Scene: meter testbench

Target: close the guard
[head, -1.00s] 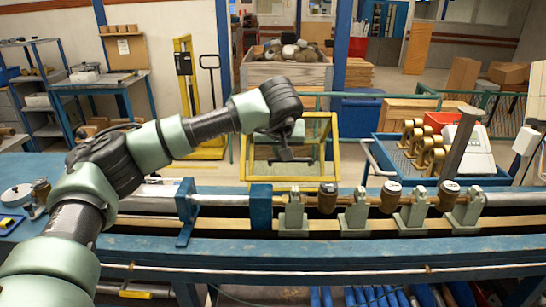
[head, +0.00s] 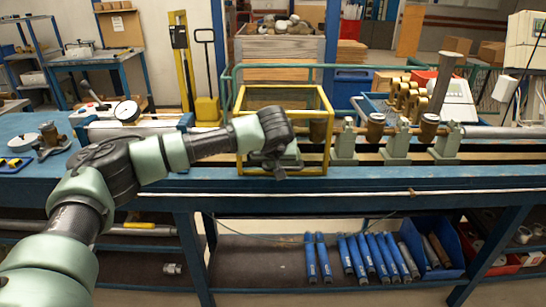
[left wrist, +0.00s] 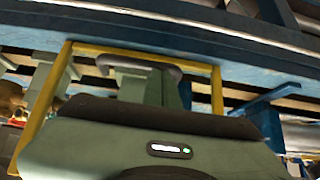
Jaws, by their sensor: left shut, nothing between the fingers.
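The guard (head: 240,130) is a yellow-edged frame with see-through panels. In the head view it is down over the left part of the pipe row, its lower front edge near the bench's front edge. Its yellow frame also shows in the left wrist view (left wrist: 217,95). My left gripper (head: 277,173) is shut and empty at the guard's lower front, overlapping it in the picture. I cannot tell if they touch. A dark curved bar (left wrist: 140,62) shows by the frame in the left wrist view. My right gripper is out of view.
The blue bench (head: 400,179) carries grey supports (head: 395,150) and brass meters (head: 375,127) right of the guard. A dial gauge (head: 127,111) is at the left. Blue cylinders (head: 325,258) lie on the lower shelf. The air in front of the bench is clear at right.

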